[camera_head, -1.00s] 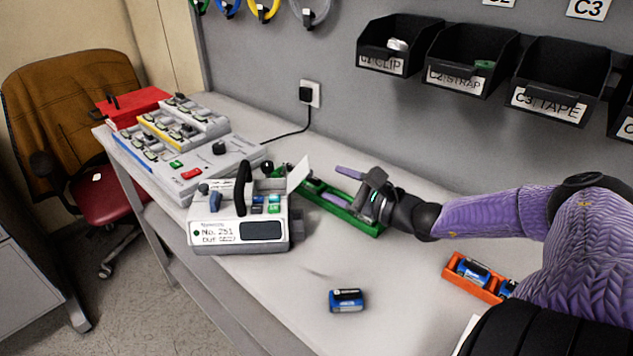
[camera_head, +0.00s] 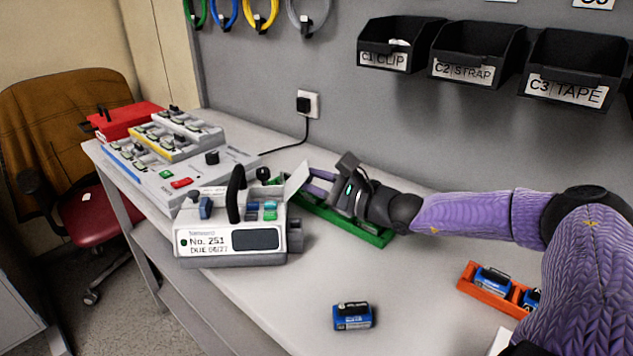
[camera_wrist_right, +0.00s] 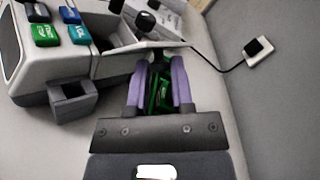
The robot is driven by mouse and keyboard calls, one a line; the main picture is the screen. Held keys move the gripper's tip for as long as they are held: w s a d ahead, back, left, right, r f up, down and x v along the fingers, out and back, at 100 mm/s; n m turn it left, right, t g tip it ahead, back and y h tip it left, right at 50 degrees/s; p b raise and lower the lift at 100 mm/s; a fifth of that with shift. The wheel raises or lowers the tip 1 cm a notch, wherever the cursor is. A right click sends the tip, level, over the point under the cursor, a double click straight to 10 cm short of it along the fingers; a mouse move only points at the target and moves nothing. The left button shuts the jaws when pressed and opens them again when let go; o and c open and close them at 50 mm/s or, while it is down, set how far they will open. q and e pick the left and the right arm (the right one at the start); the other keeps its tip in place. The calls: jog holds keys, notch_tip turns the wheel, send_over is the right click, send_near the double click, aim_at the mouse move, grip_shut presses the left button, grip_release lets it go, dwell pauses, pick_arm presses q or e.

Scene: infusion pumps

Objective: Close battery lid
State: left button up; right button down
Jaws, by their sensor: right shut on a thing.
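The white infusion pump (camera_head: 215,243), labelled No. 251, stands on the bench with its black handle up. Its white battery lid (camera_head: 297,178) stands raised and tilted at the pump's right side, above an open compartment. In the right wrist view the lid (camera_wrist_right: 150,45) shows as a pale flap just beyond the fingers. My right gripper (camera_head: 312,181) reaches in from the right, with its purple fingertips at the lid's edge. It is shut on the lid; the exact contact is hard to see. In the wrist view its fingertips (camera_wrist_right: 159,65) meet that edge. My left gripper is out of view.
A loose blue battery (camera_head: 352,316) lies in front. An orange tray (camera_head: 480,292) holds blue batteries. A console (camera_head: 180,180) stands behind the pump.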

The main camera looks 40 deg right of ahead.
aim_at(302, 174)
jog(key=shift+w+a+r+n+g+h+p, duration=0.15)
jog(key=shift+a+r+n+g+h+p, duration=0.05)
jog(key=shift+r+n+g+p, duration=0.25)
jog(key=shift+w+a+r+n+g+h+p, duration=0.1)
jog(key=shift+a+r+n+g+h+p, duration=0.1)
jog(key=shift+r+n+g+p, duration=0.3)
jog(key=shift+w+a+g+b, duration=0.15)
jog(key=shift+g+b, duration=0.2)
jog(key=shift+g, duration=0.2)
jog(key=shift+w+a+n+g+h+b, duration=0.25)
jog(key=shift+n+g+h+b, duration=0.4)
jog(key=shift+b, duration=0.45)
jog(key=shift+w+a+r+g+b, duration=0.15)
jog(key=shift+g+b, duration=0.1)
jog(key=shift+b, duration=0.45)
jog(key=shift+r, duration=0.15)
jog(key=shift+r+b, duration=0.1)
jog(key=shift+b, duration=0.2)
